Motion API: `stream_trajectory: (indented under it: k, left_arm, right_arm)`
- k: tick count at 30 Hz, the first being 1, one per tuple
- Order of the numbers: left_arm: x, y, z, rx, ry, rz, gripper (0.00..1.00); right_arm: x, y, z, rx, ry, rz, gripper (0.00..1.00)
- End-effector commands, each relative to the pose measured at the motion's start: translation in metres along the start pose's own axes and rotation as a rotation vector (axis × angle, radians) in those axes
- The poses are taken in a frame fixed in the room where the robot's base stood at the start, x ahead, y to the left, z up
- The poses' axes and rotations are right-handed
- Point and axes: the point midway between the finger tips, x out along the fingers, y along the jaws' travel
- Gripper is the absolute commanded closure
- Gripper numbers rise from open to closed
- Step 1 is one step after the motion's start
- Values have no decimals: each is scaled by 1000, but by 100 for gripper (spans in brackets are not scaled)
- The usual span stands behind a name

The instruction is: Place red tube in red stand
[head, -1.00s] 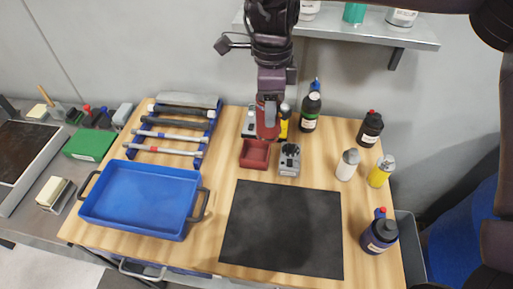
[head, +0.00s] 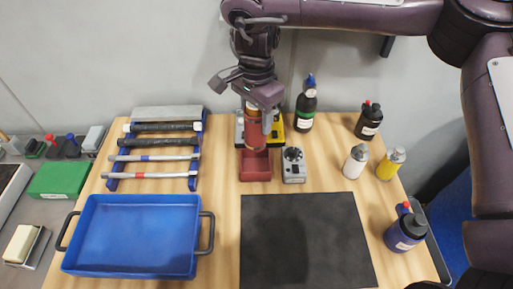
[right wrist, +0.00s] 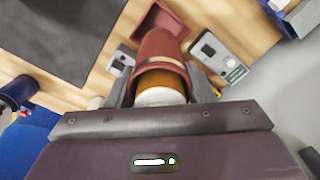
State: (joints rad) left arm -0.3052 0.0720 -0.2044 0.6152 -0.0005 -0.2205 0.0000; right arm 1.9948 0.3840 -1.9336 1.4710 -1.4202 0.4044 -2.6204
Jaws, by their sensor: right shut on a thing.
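The red tube (head: 254,128) is upright in the head view, with an orange-brown part and a pale cap at its upper end. My right gripper (head: 257,100) is shut on it from above. The red tube also fills the middle of the right wrist view (right wrist: 160,60), between the two fingers (right wrist: 160,92). The red stand (head: 255,168) is an open red box on the wooden table, just below the tube in the picture. Its corner shows past the tube in the right wrist view (right wrist: 150,17). I cannot tell whether tube and stand touch. My left gripper is out of view.
A small grey device (head: 293,166) stands close to the right of the stand. A black mat (head: 305,240) lies in front, and a blue tray (head: 135,235) is at the left. Several bottles stand at the right, including a white one (head: 355,163). A tool rack (head: 195,150) is left of the stand.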

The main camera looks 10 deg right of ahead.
Motion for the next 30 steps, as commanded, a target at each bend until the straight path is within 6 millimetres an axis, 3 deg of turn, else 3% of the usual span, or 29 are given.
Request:
stream_trajectory:
  k: [6, 14, 21, 30]
  left_arm:
    - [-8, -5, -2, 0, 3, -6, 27]
    - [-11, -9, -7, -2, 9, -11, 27]
    - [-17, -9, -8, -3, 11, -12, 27]
    - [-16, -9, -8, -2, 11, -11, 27]
  right_arm:
    - [45, 0, 0, 0, 1, 1, 79]
    - [65, 0, 0, 2, 2, 0, 79]
    - [98, 0, 1, 1, 1, 1, 79]
    - [102, 0, 0, 1, 2, -1, 79]
